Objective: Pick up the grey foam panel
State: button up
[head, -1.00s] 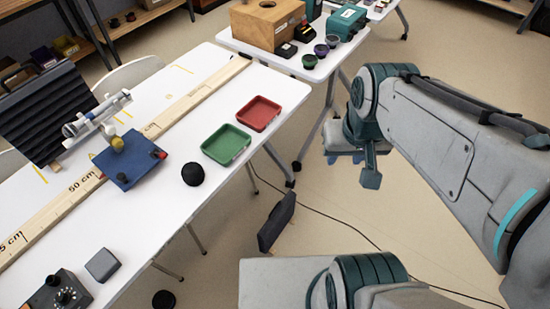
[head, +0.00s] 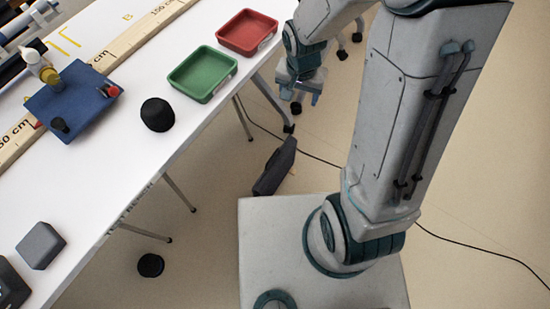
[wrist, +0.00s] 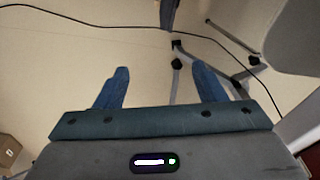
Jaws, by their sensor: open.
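A dark grey panel (head: 274,167), which looks like the grey foam panel, stands tilted on the floor between the white table and my base. A dark piece of what appears to be the same panel (wrist: 171,14) shows at the top edge of the wrist view. My gripper (head: 300,95) is in the air beyond the panel, to the right of the table edge.
The white table (head: 110,170) holds a green tray (head: 203,74), a red tray (head: 247,33), a black dome-shaped object (head: 157,114), a blue board (head: 73,100) and a grey block (head: 40,245). Table legs and a black cable (head: 480,252) are near the panel.

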aim_at(276, 163)
jog(key=a+f+m+b, duration=0.1)
jog(key=f+b, duration=0.3)
jog(key=f, duration=0.8)
jog(key=a+f+m+g+b, duration=0.1)
jog(key=f+b, duration=0.4)
jog(key=f, duration=0.7)
jog(key=a+f+b, duration=0.3)
jog(key=f+b, duration=0.1)
jog(key=f, duration=0.8)
jog(key=shift+w+a+f+m+b, duration=0.15)
jog(key=shift+a+f+m+b, duration=0.2)
jog(key=shift+f+m+b, duration=0.05)
jog(key=shift+s+f+b, duration=0.15)
jog(key=shift+f+b, duration=0.65)
jog(key=shift+f, duration=0.65)
jog(key=shift+s+f+b, duration=0.15)
jog(key=shift+f+b, duration=0.65)
jog(key=shift+f, duration=0.65)
jog(key=shift+r, duration=0.1)
grip_shut()
